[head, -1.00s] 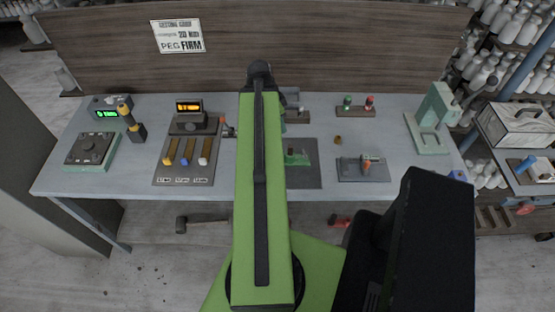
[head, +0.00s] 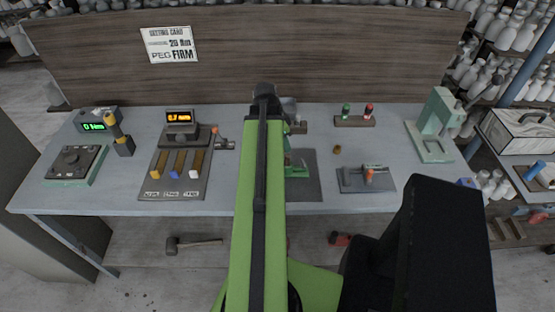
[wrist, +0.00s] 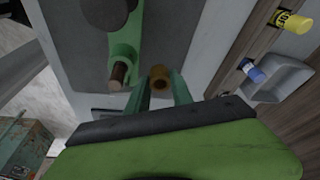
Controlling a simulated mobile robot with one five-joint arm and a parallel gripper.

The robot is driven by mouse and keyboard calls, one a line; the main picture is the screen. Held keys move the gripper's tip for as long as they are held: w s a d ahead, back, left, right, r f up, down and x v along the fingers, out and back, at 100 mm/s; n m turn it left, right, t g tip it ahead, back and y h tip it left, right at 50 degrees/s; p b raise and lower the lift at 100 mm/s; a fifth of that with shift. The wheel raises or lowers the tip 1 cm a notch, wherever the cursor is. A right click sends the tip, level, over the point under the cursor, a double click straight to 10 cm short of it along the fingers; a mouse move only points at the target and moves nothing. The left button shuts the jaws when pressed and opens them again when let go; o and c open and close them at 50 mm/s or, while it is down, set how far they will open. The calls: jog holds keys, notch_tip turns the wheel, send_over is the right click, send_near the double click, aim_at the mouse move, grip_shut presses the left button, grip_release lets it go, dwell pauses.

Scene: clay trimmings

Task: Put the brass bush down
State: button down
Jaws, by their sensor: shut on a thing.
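My gripper (wrist: 159,84) shows in the wrist view, its two green fingers shut on the brass bush (wrist: 160,76), a short hollow ring seen end-on. Beside it to the left is a green fixture (wrist: 124,50) with a copper-coloured pin (wrist: 118,76); the bush looks apart from that pin. In the head view my green arm hides the gripper and the held bush. A small brass-coloured piece (head: 337,149) stands on the grey bench (head: 330,207), right of the dark mat (head: 307,190). I cannot tell how high the held bush is above the surface.
A plate with an orange-topped part (head: 368,178) lies right of the mat. A rack with green and red pegs (head: 355,121) stands behind. A pale green press (head: 434,125) is at the right. A panel with coloured sliders (head: 172,183) is at the left. Bare bench shows around the small brass piece.

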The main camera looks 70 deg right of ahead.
jog(key=w, duration=0.1)
jog(key=w+f, duration=0.1)
jog(key=shift+w+f+b, duration=0.3)
jog(key=shift+w+b, duration=0.05)
jog(key=shift+w, duration=0.05)
notch_tip(320, 180, down, 4)
jog(key=b, duration=0.4)
jog(key=shift+f, duration=0.25)
jog(key=c, duration=1.1)
grip_release()
jog(key=shift+r, duration=0.15)
jog(key=p+v, duration=1.1)
jog(key=v, duration=0.1)
jog(key=shift+s+r+p, duration=0.15)
jog(key=shift+r+p, duration=0.05)
jog(key=shift+p, duration=0.15)
